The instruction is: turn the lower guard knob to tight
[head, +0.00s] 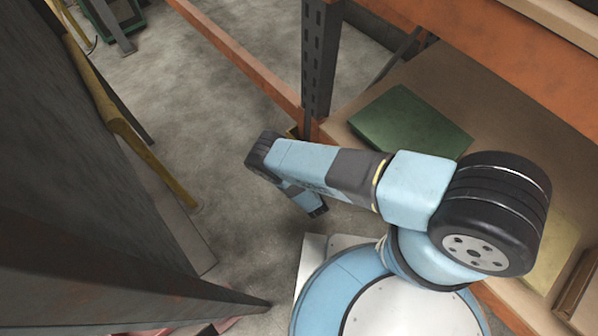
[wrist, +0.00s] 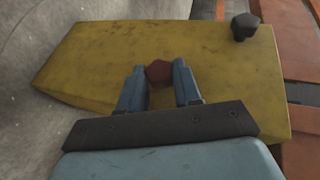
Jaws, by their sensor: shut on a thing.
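In the wrist view a dark red faceted knob (wrist: 159,73) sits on a worn yellow guard plate (wrist: 90,62). My gripper (wrist: 159,68) has its two blue fingers on either side of this knob and is shut on it. A second, black knob (wrist: 243,27) stands near the plate's upper right corner, apart from the fingers. The frames do not show which knob is the lower one or how tight either is. In the head view my blue arm reaches left and bends downward; the held knob cannot be made out there.
Head view: an orange-beamed rack with a dark perforated upright (head: 320,60) stands behind my arm. A green box (head: 408,122) lies on its shelf. A grey panel and a yellow rail (head: 125,130) are at left. Bare concrete floor (head: 205,110) lies between.

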